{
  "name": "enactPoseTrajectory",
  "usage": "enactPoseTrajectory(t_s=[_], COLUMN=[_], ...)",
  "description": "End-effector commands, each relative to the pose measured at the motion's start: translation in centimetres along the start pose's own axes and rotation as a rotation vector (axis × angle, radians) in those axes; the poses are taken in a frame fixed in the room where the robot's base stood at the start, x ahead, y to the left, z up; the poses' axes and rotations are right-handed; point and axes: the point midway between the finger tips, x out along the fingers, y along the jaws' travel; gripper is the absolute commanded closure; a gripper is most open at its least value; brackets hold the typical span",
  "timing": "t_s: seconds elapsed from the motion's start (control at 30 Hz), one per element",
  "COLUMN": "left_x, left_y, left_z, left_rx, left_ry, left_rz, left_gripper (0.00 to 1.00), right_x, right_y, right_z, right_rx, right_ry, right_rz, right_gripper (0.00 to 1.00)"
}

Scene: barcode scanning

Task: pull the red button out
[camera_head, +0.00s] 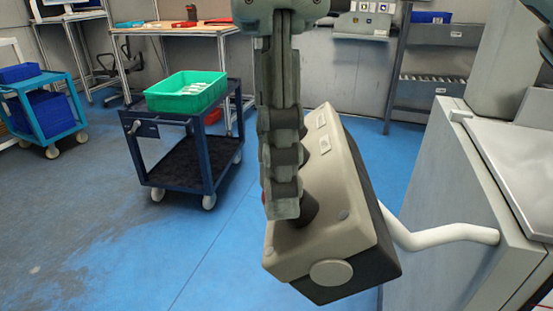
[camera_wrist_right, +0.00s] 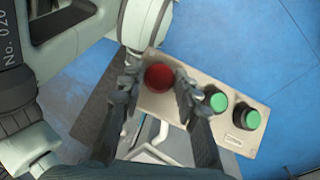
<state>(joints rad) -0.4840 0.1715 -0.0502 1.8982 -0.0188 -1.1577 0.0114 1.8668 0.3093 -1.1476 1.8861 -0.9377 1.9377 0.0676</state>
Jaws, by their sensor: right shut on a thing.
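The control box (camera_head: 345,215) is beige with a dark lower part and is held out on a white bent pipe (camera_head: 440,237). In the wrist view the red button (camera_wrist_right: 158,77) sits on the beige panel (camera_wrist_right: 190,83) in a row with two green buttons (camera_wrist_right: 217,101). My right gripper (camera_head: 284,212) reaches down from the top over the box, and its fingers hide most of the buttons. In the wrist view my right gripper (camera_wrist_right: 157,82) has a finger on each side of the red button and is shut on it. My left gripper is not in view.
A grey cabinet (camera_head: 440,190) stands close on the right. A dark blue cart (camera_head: 180,140) with a green crate (camera_head: 187,104) stands behind at left, and a light blue cart (camera_head: 50,120) is farther left. The blue floor between them is open.

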Motion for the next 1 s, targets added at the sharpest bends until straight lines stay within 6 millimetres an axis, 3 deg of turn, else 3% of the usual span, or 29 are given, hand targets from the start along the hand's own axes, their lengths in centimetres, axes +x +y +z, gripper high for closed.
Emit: enactPoseTrajectory(t_s=[0.33, 0.57, 0.6, 0.7, 0.77, 1.0], left_x=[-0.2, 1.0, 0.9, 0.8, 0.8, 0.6], left_y=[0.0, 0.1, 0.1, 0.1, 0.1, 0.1], left_z=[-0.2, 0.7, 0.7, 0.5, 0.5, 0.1], left_rx=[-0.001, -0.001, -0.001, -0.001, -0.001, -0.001], left_ry=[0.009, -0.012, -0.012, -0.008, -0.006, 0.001], left_rz=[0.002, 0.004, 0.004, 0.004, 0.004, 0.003], left_gripper=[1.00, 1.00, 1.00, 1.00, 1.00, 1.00], right_x=[-1.0, -1.2, -1.2, -1.2, -1.1, -1.0], right_y=[0.1, 0.0, 0.0, 0.0, 0.0, 0.0], right_z=[0.7, 0.8, 0.8, 0.8, 0.8, 0.8], right_rx=[-0.003, 0.000, 0.001, 0.001, 0.001, 0.000], right_ry=[-0.001, -0.006, -0.007, -0.005, -0.004, -0.001], right_rz=[-0.001, -0.003, -0.003, -0.003, -0.002, -0.001], right_gripper=[1.00, 1.00, 0.67, 0.54, 0.48, 0.48])
